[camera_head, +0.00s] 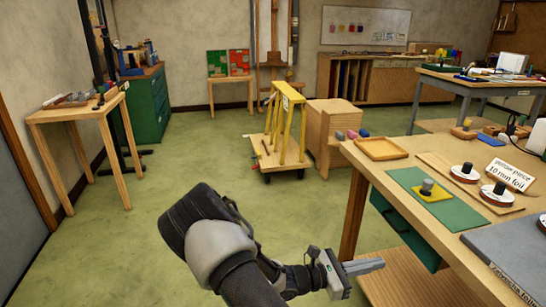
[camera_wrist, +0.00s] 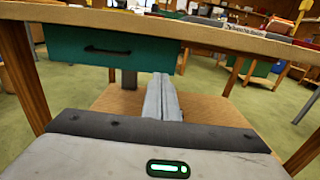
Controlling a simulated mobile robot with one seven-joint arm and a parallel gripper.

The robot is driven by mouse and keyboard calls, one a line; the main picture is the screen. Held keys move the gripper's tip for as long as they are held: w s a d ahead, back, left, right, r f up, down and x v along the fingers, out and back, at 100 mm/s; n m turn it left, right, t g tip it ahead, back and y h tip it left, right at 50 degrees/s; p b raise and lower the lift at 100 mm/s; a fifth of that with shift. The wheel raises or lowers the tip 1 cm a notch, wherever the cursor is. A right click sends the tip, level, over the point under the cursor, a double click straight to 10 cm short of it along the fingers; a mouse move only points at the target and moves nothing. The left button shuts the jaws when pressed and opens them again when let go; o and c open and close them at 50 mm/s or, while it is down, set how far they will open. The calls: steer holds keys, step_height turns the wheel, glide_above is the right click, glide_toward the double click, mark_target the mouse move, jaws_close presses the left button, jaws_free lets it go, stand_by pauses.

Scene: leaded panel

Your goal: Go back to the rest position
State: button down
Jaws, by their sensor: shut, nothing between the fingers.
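My gripper (camera_head: 362,266) is in the lower middle of the head view. Its fingers are together with nothing between them. They point right, beside the workbench (camera_head: 465,207) and below its top. In the wrist view my gripper (camera_wrist: 163,98) points under the bench top, toward the space between the legs. A green drawer (camera_wrist: 95,48) with a dark handle hangs above left of the fingers. A lower wooden shelf (camera_wrist: 215,107) lies beyond and below them. I cannot tell whether the fingers touch anything.
On the bench are a wooden tray (camera_head: 381,148), a green mat (camera_head: 443,204) with a yellow piece (camera_head: 431,192), and foil rolls (camera_head: 465,172). A yellow-framed cart (camera_head: 275,158) and a side table (camera_head: 78,113) stand farther back. Green floor (camera_head: 140,235) is clear on the left.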

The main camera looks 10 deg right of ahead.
steer(key=s+a+r+m+t+y, duration=0.3)
steer(key=s+a+r+m+y, duration=0.55)
steer(key=a+r, duration=0.4)
steer(key=s+a+r+m+t+y, duration=0.2)
steer(key=s+a+r+m+y, duration=0.5)
steer(key=a+r+m+y, duration=0.5)
step_height(320, 180, up, 20)
steer(key=d+n+h+p, duration=0.1)
steer(key=n+h+p, duration=0.1)
steer(key=p, duration=1.8)
steer(key=shift+r, duration=0.25)
steer(key=shift+d+h, duration=0.2)
steer(key=shift+h, duration=0.05)
